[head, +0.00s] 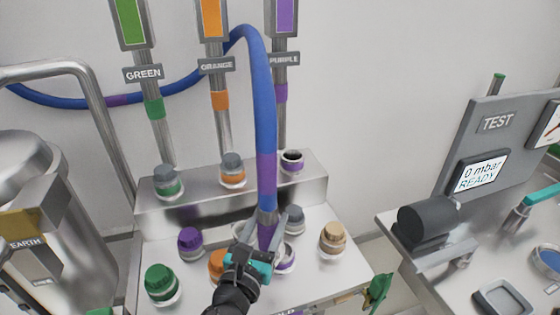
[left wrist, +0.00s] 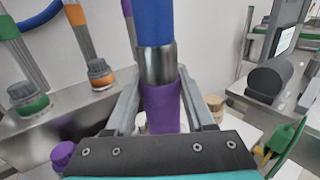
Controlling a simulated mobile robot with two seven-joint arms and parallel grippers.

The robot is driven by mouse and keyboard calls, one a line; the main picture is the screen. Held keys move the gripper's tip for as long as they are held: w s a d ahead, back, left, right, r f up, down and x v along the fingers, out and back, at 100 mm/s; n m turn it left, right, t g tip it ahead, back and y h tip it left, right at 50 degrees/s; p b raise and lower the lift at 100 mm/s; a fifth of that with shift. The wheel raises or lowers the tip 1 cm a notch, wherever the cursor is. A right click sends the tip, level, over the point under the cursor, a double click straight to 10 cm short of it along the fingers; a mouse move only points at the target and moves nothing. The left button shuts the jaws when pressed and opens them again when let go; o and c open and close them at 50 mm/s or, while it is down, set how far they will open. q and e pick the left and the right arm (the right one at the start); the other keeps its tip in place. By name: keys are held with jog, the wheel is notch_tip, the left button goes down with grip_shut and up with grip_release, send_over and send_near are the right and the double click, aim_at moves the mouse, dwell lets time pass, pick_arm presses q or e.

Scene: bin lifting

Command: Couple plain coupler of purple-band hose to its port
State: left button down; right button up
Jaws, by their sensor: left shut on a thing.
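The blue purple-band hose (head: 265,110) arcs over from the left and hangs down to my left gripper (head: 263,228). Its purple band (head: 266,172) sits above a metal collar, which also shows in the left wrist view (left wrist: 157,65). Below the collar is a purple coupler sleeve (left wrist: 161,106). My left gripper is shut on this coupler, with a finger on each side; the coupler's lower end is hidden. An uncapped, purple-ringed port (head: 292,161) stands on the raised steel ledge below the PURPLE sign (head: 284,60), to the right of and behind the coupler. My right gripper is not in view.
Grey-capped green (head: 167,182) and orange (head: 232,170) ports share the ledge. Purple (head: 189,239), green (head: 161,281) and tan (head: 333,236) capped fittings stand around my gripper on the lower top. A steel vessel (head: 25,175) is left; a TEST bench (head: 450,265) is right.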

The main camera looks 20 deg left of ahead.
pick_arm(q)
jog(key=w+r+p, duration=0.4)
jog(key=w, duration=0.2)
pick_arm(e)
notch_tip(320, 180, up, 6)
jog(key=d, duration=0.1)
pick_arm(q)
jog(key=f+b, duration=0.2)
jog(key=f, duration=0.1)
jog(key=w+f+b, duration=0.1)
jog(key=b, duration=0.1)
jog(key=shift+d+f, duration=0.25)
jog(key=shift+d, duration=0.05)
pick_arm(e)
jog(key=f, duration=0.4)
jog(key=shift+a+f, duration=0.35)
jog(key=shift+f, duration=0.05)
pick_arm(q)
jog(key=shift+f, duration=0.1)
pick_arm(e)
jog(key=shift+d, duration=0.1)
pick_arm(q)
jog(key=shift+w+f+b, duration=0.1)
jog(key=shift+f+b, duration=1.4)
jog(key=shift+b, duration=0.05)
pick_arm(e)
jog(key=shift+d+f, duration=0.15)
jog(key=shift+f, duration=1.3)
